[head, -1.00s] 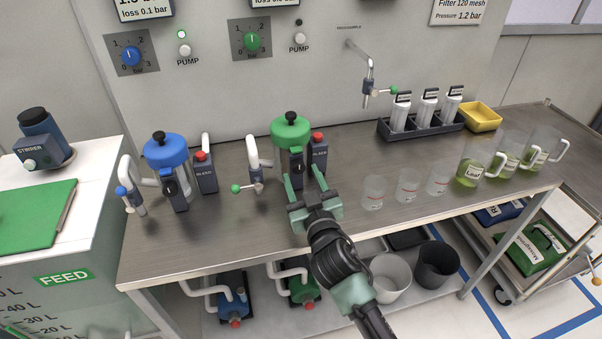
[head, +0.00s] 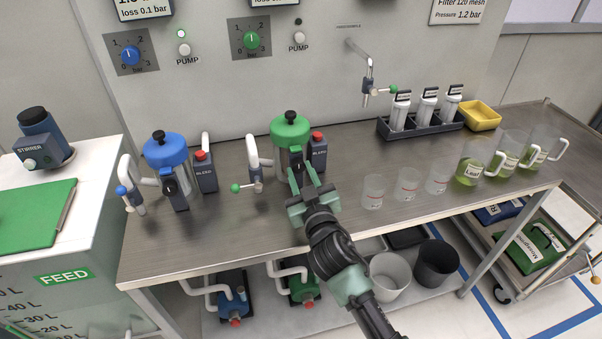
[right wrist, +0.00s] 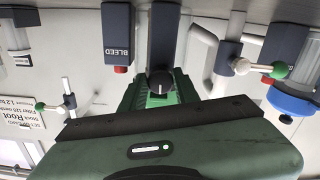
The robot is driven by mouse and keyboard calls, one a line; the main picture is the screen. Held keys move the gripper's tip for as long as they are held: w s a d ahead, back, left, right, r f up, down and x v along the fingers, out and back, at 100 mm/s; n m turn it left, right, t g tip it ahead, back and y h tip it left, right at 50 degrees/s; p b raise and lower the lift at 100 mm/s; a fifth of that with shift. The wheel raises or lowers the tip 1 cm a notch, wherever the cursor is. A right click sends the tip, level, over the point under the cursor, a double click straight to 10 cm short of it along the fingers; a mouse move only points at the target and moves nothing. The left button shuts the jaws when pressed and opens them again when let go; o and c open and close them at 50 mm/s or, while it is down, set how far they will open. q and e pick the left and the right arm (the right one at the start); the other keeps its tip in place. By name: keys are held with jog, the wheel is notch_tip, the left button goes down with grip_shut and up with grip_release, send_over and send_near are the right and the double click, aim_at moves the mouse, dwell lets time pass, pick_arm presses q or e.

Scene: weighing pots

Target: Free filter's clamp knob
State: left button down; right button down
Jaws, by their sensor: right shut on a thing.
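The green-lidded filter (head: 290,130) stands upright on the steel bench, with a dark clamp block on its front. My right gripper (head: 302,168) reaches in from the front, its fingertips at that block. In the right wrist view the round black clamp knob (right wrist: 160,82) sits between the green fingers (right wrist: 158,98), and the gripper is shut on it. In the head view the fingers mostly hide this knob. The blue-lidded filter (head: 166,152) stands to the left, its own clamp knob (head: 170,187) in plain sight. My left gripper is not in view.
A bleed box with a red cap (head: 317,150) stands close on the green filter's right. A white pipe with a green-knobbed valve (head: 254,186) is close on its left. Several clear beakers (head: 373,192) stand right of my gripper. The bench front (head: 230,228) is clear.

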jog(key=n+p, duration=0.1)
jog(key=n, duration=0.3)
jog(key=shift+n, duration=0.3)
jog(key=n+p, duration=0.1)
jog(key=n, duration=0.3)
jog(key=shift+r, duration=0.1)
jog(key=n+p, duration=0.1)
jog(key=n, duration=0.4)
jog(key=shift+d, duration=0.1)
jog(key=shift+n+p, duration=0.55)
jog(key=shift+n, duration=1.25)
jog(key=c, duration=1.1)
grip_release()
jog(key=shift+o, duration=0.2)
jog(key=shift+s, duration=0.1)
